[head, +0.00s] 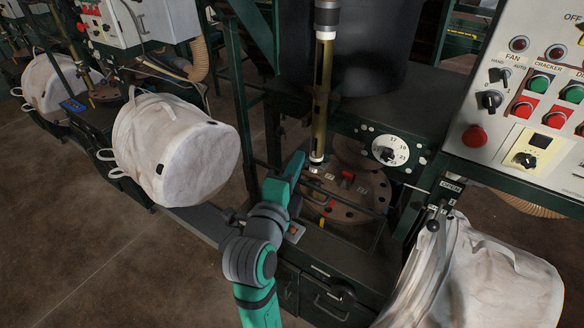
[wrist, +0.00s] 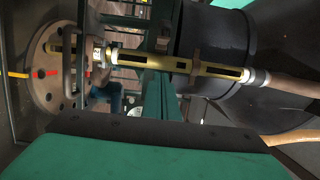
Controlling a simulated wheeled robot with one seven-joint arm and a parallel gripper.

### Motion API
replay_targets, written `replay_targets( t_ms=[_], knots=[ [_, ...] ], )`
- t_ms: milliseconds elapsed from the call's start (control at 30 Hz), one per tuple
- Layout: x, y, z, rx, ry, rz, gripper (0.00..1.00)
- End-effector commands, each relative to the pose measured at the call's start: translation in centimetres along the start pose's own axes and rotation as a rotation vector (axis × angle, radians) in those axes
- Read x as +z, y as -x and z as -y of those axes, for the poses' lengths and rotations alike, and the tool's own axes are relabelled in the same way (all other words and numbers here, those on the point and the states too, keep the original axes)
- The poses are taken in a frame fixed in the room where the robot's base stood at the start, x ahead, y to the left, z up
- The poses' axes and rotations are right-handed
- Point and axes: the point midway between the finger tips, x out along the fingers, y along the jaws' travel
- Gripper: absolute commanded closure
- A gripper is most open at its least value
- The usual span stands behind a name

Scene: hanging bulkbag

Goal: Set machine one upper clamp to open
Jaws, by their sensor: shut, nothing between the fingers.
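A small plate marked OPEN (head: 450,185) sits below the control panel at the right in the head view. A dark lever with a round knob (head: 433,225) is just below it, above a white bag. I cannot tell for sure whether this lever is the upper clamp. My gripper (head: 296,160) is at the end of the green arm, in front of the middle machine. It is shut and empty, well left of the lever and apart from it. Its fingertips are hard to make out. In the wrist view, the lever is not visible.
A brass slotted tube (head: 322,100) stands close to my gripper, above a round plate with holes (head: 345,195). A dial (head: 390,152) sits on the frame. White bags hang at left (head: 170,145) and right (head: 480,280). A control panel (head: 525,90) is at upper right.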

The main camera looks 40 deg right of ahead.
Motion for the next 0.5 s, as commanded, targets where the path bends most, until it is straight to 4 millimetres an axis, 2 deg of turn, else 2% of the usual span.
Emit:
replay_targets(
  t_ms=[33, 300, 500],
  knots=[
    [-0.1, -1.1, 0.1, 0.000, -0.001, -0.003, 1.00],
    [-0.1, -6.0, 0.0, 0.000, 0.001, -0.001, 1.00],
    [2.9, -6.4, 0.0, 0.000, 0.001, 0.005, 1.00]
  ],
)
